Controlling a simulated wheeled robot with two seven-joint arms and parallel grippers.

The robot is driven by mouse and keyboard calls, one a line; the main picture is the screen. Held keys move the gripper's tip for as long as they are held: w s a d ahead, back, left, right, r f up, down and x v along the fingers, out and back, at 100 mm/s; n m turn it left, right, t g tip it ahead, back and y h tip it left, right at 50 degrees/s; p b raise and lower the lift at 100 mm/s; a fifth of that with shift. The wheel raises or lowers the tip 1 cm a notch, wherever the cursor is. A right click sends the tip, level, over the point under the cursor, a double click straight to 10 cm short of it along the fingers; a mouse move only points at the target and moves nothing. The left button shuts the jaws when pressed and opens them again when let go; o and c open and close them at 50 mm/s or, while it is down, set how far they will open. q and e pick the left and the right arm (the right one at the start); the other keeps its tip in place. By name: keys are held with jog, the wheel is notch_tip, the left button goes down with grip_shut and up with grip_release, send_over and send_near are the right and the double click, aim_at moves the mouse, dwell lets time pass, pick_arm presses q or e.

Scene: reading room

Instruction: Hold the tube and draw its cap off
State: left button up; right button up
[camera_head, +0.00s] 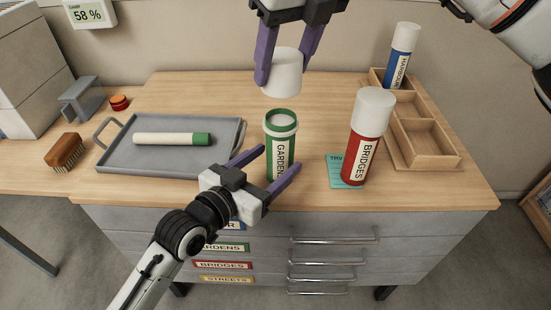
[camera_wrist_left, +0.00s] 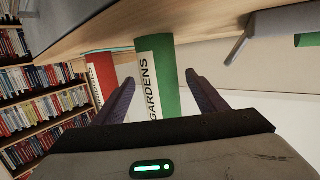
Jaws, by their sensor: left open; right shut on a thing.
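The green tube (camera_head: 279,150), labelled GARDENS, stands upright on the cabinet top with its upper end uncapped. A white cap (camera_head: 282,72) is held above it, apart from the tube. My right gripper (camera_head: 284,75) is shut on the cap, with a purple finger on each side. My left gripper (camera_head: 279,168) is open, its purple fingers to either side of the green tube's lower part. In the left wrist view the green tube (camera_wrist_left: 172,85) shows between the two spread fingers (camera_wrist_left: 165,95); neither clearly presses on it.
A red BRIDGES tube (camera_head: 365,145) with white cap stands at right on a teal card (camera_head: 338,172). A blue HARBOUR tube (camera_head: 399,65) stands in the wooden tray (camera_head: 432,163).

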pick_arm(q)
jog(key=v, duration=0.7)
jog(key=shift+s+a, duration=0.15)
jog(key=shift+s, duration=0.1)
jog(key=shift+s, duration=0.1)
dwell(0.5)
